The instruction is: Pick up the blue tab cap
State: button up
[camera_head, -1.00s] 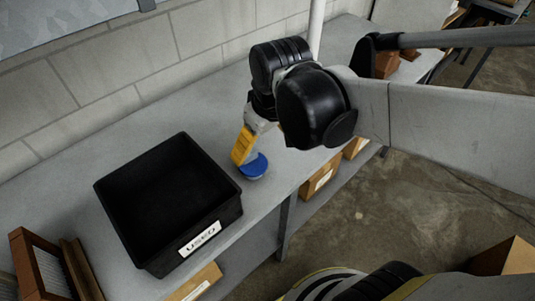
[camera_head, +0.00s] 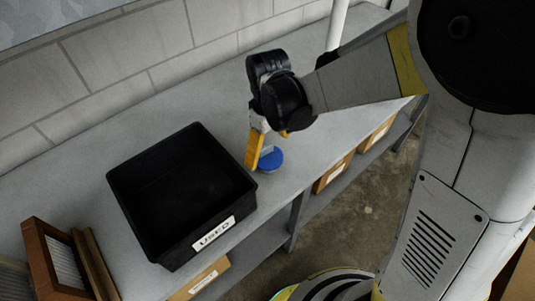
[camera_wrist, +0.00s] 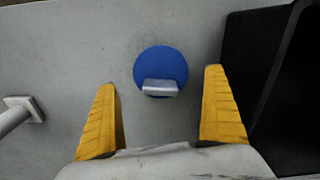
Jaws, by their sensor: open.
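The blue tab cap (camera_head: 270,159) lies on the grey bench near its front edge, to the right of the black bin. In the wrist view the cap (camera_wrist: 160,66) is a round blue disc with a raised grey tab on its lower part. My gripper (camera_head: 262,152) is over the bench by the cap, fingers pointing down. In the wrist view its two yellow fingers (camera_wrist: 163,88) are spread wide and empty, with the cap between and beyond their tips. A finger hides part of the cap in the head view.
A black bin (camera_head: 229,207) labelled "USED" stands just left of the cap, close to one finger. Wooden-framed filters (camera_head: 48,258) lean at the lower left. Cardboard boxes (camera_head: 335,174) sit on the lower shelf. A pale pole (camera_head: 338,25) rises from the bench behind.

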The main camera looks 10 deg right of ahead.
aim_at(267, 155)
notch_tip(267, 155, down, 5)
jog(key=shift+a+r+b, duration=0.1)
jog(key=shift+a+b, duration=0.05)
jog(key=shift+b, duration=0.9)
jog(key=shift+r, duration=0.1)
jog(key=c, duration=1.3)
jog(key=shift+c, duration=0.2)
